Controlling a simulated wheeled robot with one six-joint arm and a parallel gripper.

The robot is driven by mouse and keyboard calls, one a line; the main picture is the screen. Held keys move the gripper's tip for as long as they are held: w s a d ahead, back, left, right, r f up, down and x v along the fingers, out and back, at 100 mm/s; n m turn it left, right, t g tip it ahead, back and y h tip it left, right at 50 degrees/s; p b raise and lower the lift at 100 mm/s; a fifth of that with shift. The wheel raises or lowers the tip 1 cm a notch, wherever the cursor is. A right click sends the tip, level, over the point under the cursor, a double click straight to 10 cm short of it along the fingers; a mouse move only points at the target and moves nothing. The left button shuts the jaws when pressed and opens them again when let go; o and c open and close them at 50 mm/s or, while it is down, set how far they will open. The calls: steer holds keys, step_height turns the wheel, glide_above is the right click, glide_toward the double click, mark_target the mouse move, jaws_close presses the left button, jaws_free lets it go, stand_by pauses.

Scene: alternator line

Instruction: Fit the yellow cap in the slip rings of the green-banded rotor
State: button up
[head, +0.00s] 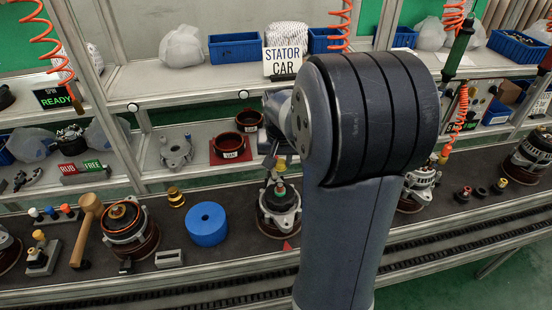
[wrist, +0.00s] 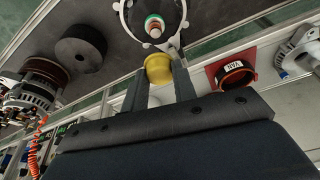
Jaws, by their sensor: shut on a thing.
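My gripper (wrist: 159,80) is shut on the yellow cap (wrist: 158,69), which sits between the fingertips in the wrist view. The green-banded rotor (wrist: 154,24) shows just beyond the cap, with its pale shaft end and green and red bands inside a grey metal housing. In the picture the cap is beside the rotor's end, not on it; the exact height between them I cannot tell. In the head view the rotor (head: 281,190) stands upright in its housing on the bench, with my gripper (head: 276,165) above it.
A blue disc (head: 207,224) and a brass-coloured part (head: 176,197) lie left of the rotor. A mallet (head: 88,222) and a copper-wound unit (head: 125,222) stand farther left. A red tray (head: 230,157) is on the shelf behind. The bench right of my arm holds several units.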

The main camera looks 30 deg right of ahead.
mark_target(280, 185)
steer(key=shift+f, duration=0.1)
steer(key=shift+f+b, duration=2.3)
steer(key=shift+f, duration=0.55)
steer(key=shift+f+b, duration=1.25)
steer(key=shift+f, duration=0.3)
steer(key=o, duration=1)
steer(key=v, duration=1.1)
steer(key=shift+f, duration=0.1)
